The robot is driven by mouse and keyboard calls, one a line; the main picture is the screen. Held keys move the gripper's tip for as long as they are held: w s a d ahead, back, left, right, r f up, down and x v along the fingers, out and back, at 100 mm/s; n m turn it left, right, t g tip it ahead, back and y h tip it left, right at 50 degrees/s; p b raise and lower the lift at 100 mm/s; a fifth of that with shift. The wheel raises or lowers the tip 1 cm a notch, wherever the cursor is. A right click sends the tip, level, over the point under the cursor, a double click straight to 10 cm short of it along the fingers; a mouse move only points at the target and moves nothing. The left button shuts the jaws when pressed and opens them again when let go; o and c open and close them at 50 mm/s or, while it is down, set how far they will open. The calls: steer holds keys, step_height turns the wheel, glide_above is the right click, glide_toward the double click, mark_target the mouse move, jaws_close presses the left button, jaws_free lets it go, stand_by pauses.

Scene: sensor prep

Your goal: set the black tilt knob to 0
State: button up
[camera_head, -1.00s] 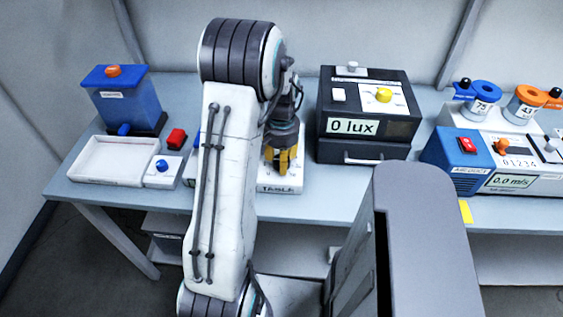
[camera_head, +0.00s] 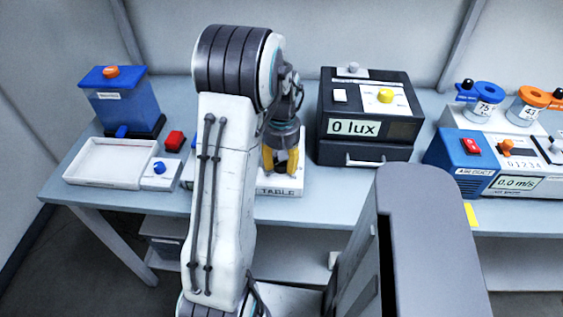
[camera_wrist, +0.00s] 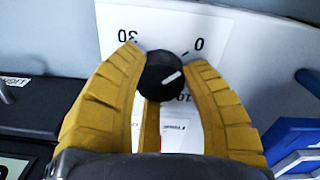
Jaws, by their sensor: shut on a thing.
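The black tilt knob (camera_wrist: 164,76) sits between the two yellow fingers of my gripper (camera_wrist: 165,66) in the wrist view. The fingers are shut on it from both sides. Its white pointer line points right and slightly up, between the printed 0 and 10 and not in line with the 0 tick. The white dial plate (camera_wrist: 215,25) also carries an upside-down 30. In the head view my gripper (camera_head: 280,160) reaches down onto the white tilt table unit (camera_head: 290,187), whose front label ends in TABLE. My arm hides the unit's left part.
The black lux box (camera_head: 345,148) stands right of my gripper. The blue air duct unit (camera_head: 460,158) is farther right. On the left are a white tray (camera_head: 110,183), a small white box with a blue knob (camera_head: 160,180), a red button (camera_head: 174,140) and a blue container (camera_head: 125,105).

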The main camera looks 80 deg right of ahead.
steer(key=shift+a+f, duration=0.1)
steer(key=shift+a, duration=0.05)
stand_by(0.4)
steer(key=o, duration=1.2)
steer(key=shift+o, duration=0.2)
step_height(320, 180, up, 12)
stand_by(0.6)
